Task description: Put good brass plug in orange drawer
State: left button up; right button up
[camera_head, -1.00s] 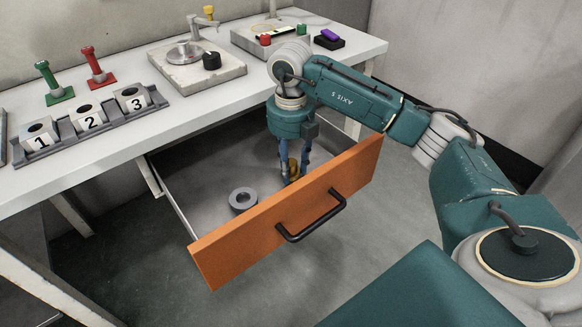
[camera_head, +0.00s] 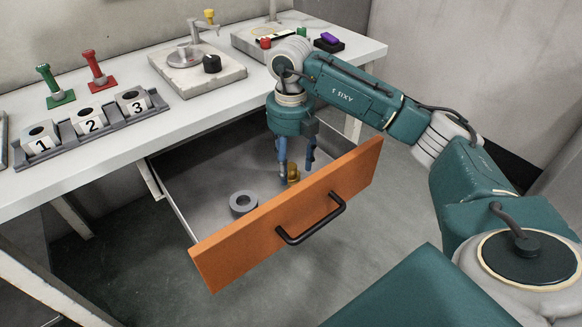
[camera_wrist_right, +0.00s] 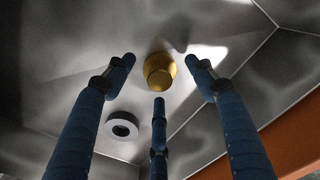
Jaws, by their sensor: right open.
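The brass plug (camera_head: 293,172) stands on the floor of the open orange drawer (camera_head: 290,216), near its front panel. In the right wrist view the brass plug (camera_wrist_right: 159,71) shows between the spread blue fingers, with a visible gap to each. My right gripper (camera_head: 296,175) is open, reaching down into the drawer around the plug. It also shows in the right wrist view (camera_wrist_right: 159,75). My left gripper is not in view.
A grey ring (camera_head: 243,203) lies in the drawer left of the plug. On the bench (camera_head: 120,150) are a rack with numbered blocks 1, 2 and 3 (camera_head: 92,120), green and red tools, and a plate device (camera_head: 197,70). The drawer's black handle (camera_head: 312,222) faces outward.

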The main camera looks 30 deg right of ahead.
aim_at(290, 166)
notch_tip(290, 166, up, 5)
jog(key=shift+f+p, duration=0.2)
jog(key=shift+p, duration=0.25)
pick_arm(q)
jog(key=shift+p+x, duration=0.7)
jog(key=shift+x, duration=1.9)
pick_arm(e)
jog(key=shift+r, duration=2.8)
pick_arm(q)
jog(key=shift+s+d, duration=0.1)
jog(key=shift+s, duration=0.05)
